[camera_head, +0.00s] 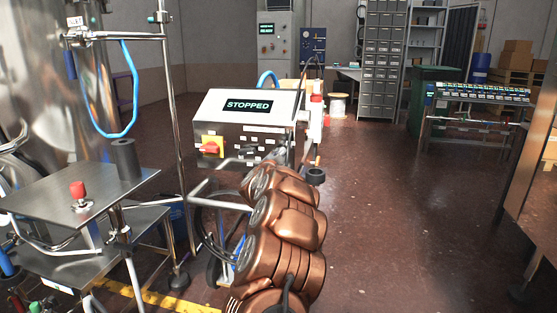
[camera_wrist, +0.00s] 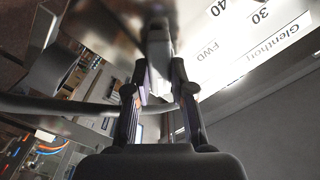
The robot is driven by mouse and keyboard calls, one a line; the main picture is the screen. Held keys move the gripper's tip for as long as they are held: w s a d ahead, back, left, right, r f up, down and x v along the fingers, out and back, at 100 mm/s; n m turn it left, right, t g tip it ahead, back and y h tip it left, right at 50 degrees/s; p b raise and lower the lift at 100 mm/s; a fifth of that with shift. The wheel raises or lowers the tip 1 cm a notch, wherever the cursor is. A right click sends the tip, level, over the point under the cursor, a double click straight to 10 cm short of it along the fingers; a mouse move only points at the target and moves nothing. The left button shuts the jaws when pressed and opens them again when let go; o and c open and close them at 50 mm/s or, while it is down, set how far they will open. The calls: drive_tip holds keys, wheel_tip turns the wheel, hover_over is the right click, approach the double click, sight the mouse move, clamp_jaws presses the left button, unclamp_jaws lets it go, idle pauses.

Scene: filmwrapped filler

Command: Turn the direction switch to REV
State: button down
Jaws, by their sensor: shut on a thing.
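In the wrist view my gripper (camera_wrist: 158,84) has its two fingers closed around a narrow grey handle, which appears to be the direction switch (camera_wrist: 158,45). The switch is close to the camera and blurred, so its exact setting cannot be read. A white panel beside it carries the label FWD (camera_wrist: 209,49), upside down; no REV label is legible. In the head view the control box (camera_head: 215,104) has a display reading STOPPED (camera_head: 248,105). My copper arm covers the lower right of the box, and the gripper's hold is not clear there.
A red and yellow rotary switch (camera_head: 212,147) is on the box's left front. A steel table with a red button (camera_head: 78,189) stands at left, near a steel tank (camera_head: 90,65). A thin upright pole (camera_head: 175,120) stands between. The floor at right is clear.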

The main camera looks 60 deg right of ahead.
drive_tip(key=shift+w+a+f, duration=0.1)
drive_tip(key=shift+f, duration=0.05)
idle(0.3)
drive_tip(key=c, duration=1.2)
unclamp_jaws()
drive_tip(key=shift+o, duration=1)
drive_tip(key=v, duration=1.2)
